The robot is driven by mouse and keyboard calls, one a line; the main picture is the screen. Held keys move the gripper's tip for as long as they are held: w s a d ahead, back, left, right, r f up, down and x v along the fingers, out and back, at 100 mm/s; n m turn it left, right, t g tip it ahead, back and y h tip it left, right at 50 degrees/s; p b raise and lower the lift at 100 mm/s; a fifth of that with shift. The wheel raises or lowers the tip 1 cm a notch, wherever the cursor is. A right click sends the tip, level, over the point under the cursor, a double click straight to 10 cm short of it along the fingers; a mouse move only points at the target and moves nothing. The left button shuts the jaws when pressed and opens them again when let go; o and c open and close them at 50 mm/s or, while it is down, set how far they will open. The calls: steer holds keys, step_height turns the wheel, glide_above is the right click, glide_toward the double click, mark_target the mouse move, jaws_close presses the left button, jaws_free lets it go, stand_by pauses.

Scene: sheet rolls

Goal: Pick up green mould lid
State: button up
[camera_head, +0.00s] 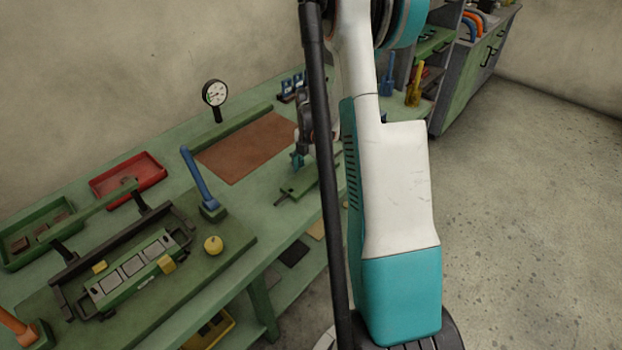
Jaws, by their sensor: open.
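The green mould lid (299,184) appears to be the flat green piece lying on the green workbench, right of the brown mat. A small dark handle or tab sticks out at its left end. My gripper (298,161) is just above the lid's far side, pointing down, with a teal fingertip showing. It is open and holds nothing that I can see. The gap between fingertips and lid is too small to judge. My arm hides the lid's right end. A green mould frame (128,277) with several grey plates sits at the front left.
A brown mat (245,146), a dial gauge (215,93), a red tray (128,175) and a green tray (60,212) lie along the back. Bare floor (520,220) lies right.

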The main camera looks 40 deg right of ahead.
mark_target(311, 174)
steer(key=c, duration=1.8)
steer(key=shift+r, duration=0.1)
steer(key=shift+c, duration=0.2)
step_height(311, 174, up, 20)
steer(key=p, duration=0.6)
steer(key=shift+p, duration=0.3)
